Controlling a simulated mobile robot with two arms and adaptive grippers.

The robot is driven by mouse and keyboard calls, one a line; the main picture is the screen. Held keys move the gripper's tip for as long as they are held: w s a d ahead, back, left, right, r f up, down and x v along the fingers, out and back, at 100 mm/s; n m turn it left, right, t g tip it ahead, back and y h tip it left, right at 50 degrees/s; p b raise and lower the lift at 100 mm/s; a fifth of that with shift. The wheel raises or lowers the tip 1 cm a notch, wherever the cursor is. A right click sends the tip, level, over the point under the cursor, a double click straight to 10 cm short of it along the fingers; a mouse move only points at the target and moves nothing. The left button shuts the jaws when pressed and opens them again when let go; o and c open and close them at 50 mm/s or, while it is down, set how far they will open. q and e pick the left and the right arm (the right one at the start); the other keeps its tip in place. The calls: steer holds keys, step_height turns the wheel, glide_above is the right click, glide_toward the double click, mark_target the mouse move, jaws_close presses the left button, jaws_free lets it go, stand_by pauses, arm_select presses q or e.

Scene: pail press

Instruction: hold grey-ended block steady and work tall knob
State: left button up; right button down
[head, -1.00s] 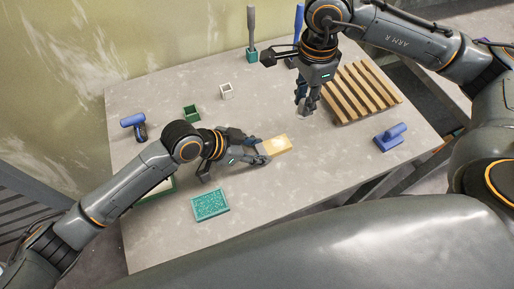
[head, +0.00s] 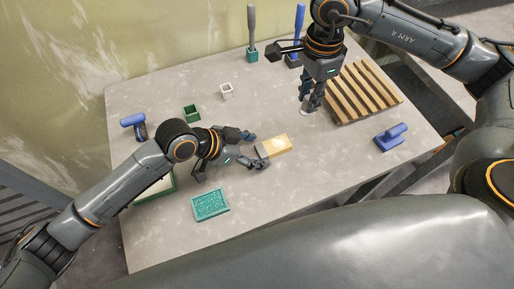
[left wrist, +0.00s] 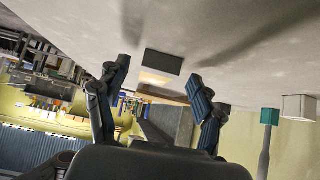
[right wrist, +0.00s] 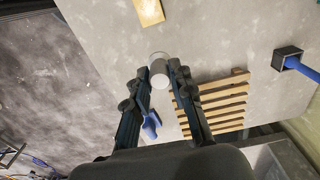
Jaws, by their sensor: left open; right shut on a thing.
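The grey-ended block (head: 277,146) lies on the table, its pale yellow body pointing right and its grey end facing my left gripper (head: 253,150). That gripper is open, its fingers spread just left of the grey end and apart from it. In the left wrist view the dark grey end (left wrist: 163,62) shows between and beyond the fingertips. My right gripper (head: 309,104) points down near the slatted rack, shut on a pale grey, round knob (right wrist: 158,72). The knob's base is mostly hidden by the fingers. The block also shows in the right wrist view (right wrist: 150,12).
A wooden slatted rack (head: 362,92) lies close right of my right gripper. A blue-handled tool (head: 390,137) is at the right. Upright handles stand at the back.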

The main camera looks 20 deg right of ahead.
arm_select(q)
steer(key=v, duration=1)
steer(key=shift+a+r, duration=0.25)
steer(key=shift+a, duration=0.05)
